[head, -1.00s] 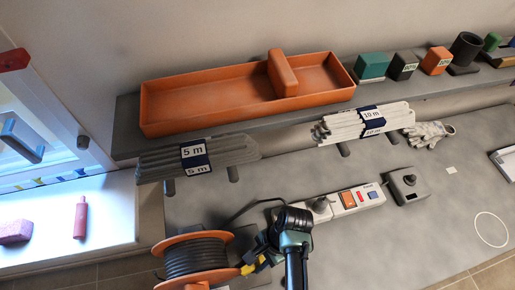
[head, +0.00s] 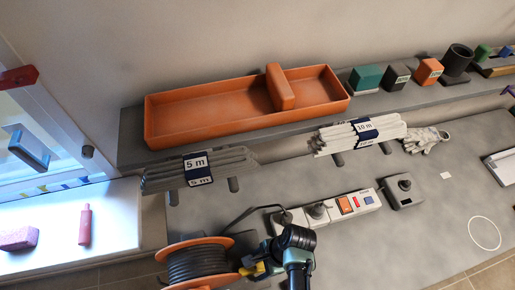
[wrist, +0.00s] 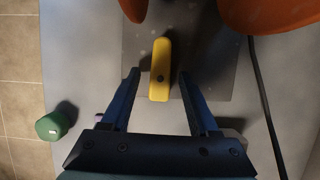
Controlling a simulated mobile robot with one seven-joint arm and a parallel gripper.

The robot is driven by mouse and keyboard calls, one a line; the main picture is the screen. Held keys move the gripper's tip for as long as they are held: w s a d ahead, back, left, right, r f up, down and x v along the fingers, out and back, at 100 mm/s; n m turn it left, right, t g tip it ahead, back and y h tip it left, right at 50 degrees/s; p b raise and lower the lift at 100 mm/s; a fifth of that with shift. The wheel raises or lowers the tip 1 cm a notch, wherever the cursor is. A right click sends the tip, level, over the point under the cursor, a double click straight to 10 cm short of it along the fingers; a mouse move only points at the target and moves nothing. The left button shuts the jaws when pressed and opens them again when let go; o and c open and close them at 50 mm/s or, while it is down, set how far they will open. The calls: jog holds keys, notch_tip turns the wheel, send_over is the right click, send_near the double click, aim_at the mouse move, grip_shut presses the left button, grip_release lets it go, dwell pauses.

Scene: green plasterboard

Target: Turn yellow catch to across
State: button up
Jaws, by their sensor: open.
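In the head view, a bit of yellow (head: 248,270) shows beside the orange cable drum (head: 198,262), partly hidden by my gripper. My gripper (wrist: 160,73) is open, one finger on each side of the catch, with a visible gap on both sides. In the head view, my gripper (head: 264,264) is at the drum's right side.
A power strip (head: 330,208) and a grey switch box (head: 402,190) lie behind my arm. A black cable (wrist: 262,90) runs right of my gripper. A green object (wrist: 52,124) stands at the left. An orange tray (head: 205,115) sits on the shelf.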

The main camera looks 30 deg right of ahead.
jog(key=shift+r, duration=0.1)
jog(key=b+v, duration=0.1)
jog(key=v, duration=1.1)
jog(key=shift+r, duration=0.4)
jog(key=shift+d, duration=0.1)
